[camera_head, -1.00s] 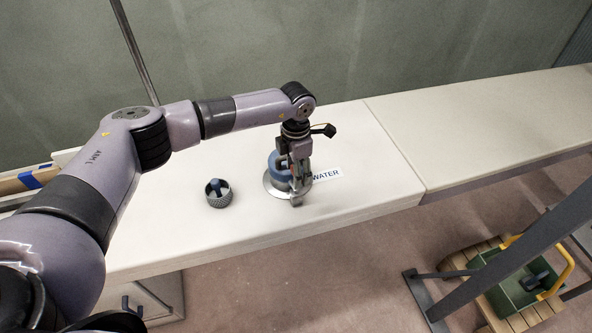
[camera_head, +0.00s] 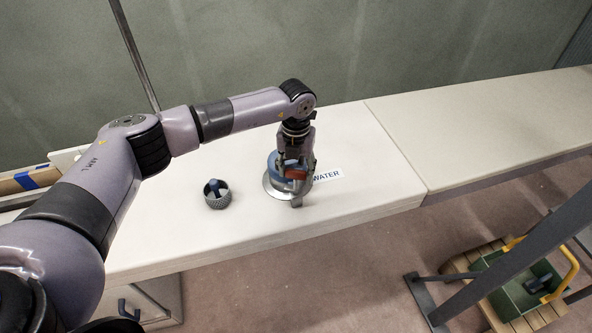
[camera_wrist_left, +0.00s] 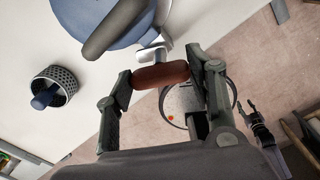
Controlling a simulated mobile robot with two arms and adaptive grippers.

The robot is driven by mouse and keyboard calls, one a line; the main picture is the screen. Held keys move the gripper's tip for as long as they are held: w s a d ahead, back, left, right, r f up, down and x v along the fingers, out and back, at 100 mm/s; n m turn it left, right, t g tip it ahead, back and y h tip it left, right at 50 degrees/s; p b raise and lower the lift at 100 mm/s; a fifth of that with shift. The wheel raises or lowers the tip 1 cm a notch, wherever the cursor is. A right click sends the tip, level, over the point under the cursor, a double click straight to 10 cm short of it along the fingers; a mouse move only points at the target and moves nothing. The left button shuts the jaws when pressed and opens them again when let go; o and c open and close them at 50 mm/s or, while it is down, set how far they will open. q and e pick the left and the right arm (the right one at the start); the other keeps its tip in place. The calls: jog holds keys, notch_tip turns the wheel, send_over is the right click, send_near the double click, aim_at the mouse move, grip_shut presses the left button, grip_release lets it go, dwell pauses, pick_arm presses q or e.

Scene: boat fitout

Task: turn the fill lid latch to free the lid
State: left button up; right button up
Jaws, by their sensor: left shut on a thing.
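The blue fill lid (camera_head: 275,163) sits in a round metal collar (camera_head: 269,192) on the pale counter, beside the WATER label (camera_head: 327,175). It also shows at the top of the left wrist view (camera_wrist_left: 117,38), with a grey bar-shaped handle across it. The latch's red-brown grip (camera_wrist_left: 160,75) lies at the lid's edge, on a metal arm. My left gripper (camera_head: 296,188) is over the near side of the lid. Its fingers are shut on the red-brown grip, one at each end. The gripper hides part of the lid and collar in the head view.
A dark knurled round cup with a blue knob (camera_head: 217,194) stands left of the lid. A green crate with a yellow handle (camera_head: 515,300) is at the lower right beyond a grey metal frame (camera_head: 500,262). The counter right of the label is clear.

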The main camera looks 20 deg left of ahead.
pick_arm(q)
jog(key=n, duration=0.5)
jog(key=shift+r+n, duration=0.1)
jog(key=shift+n, duration=0.2)
jog(key=shift+w, duration=0.1)
dwell(0.3)
jog(key=o, duration=0.9)
notch_tip(320, 180, up, 12)
